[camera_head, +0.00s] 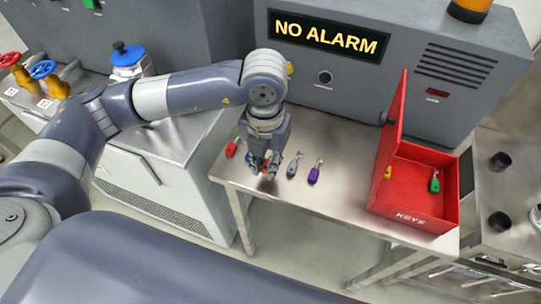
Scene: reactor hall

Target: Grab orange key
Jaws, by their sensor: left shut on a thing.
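My left gripper (263,170) points down over the metal table, left of its middle. It is shut on the orange key (268,176), of which only a small orange part shows between and below the fingers. I cannot tell whether the key still touches the table. A red key (231,149) lies to the left, and a blue key (249,158) is partly hidden beside the gripper. A grey key (292,169) and a purple key (315,173) lie to the right. My right gripper is not in view.
An open red key box (408,215) marked KEYS stands on the table's right, its lid upright on the left. It holds a green key (435,183) and a yellow key (388,172). A grey console with a NO ALARM sign (328,35) stands behind. Table space before the box is clear.

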